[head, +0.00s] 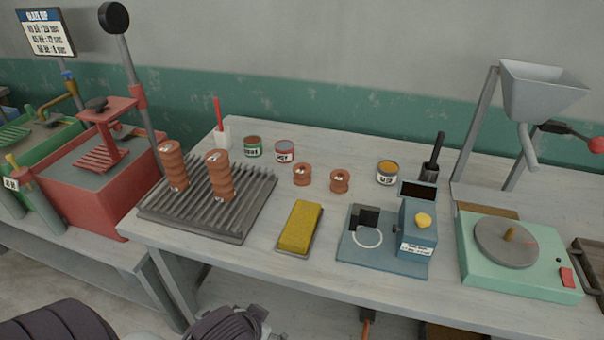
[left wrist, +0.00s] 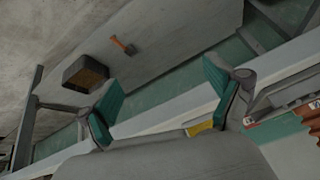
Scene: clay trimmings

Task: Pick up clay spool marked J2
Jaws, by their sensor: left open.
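Clay spools, orange-brown with ribbed sides, stand in two stacks on the ridged grey rack: a left stack (head: 173,165) and a right stack (head: 219,176). Two single spools lie apart on the table, a left one (head: 302,175) and a right one (head: 340,181). They carry small white labels, too small for me to read, so I cannot tell which is J2. My left gripper (left wrist: 165,98) is open and empty in the left wrist view, its teal-padded fingers wide apart near the table's front edge. Orange ribbed shapes (left wrist: 275,130) show at that view's right edge. My right gripper is not seen.
The rack (head: 165,213) sits at the table's left. A yellow sponge (head: 299,226) and a blue device (head: 415,235) stand in front of the single spools. Tins (head: 387,173) stand behind. A green wheel unit (head: 520,265) fills the right. A box (left wrist: 85,73) lies below.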

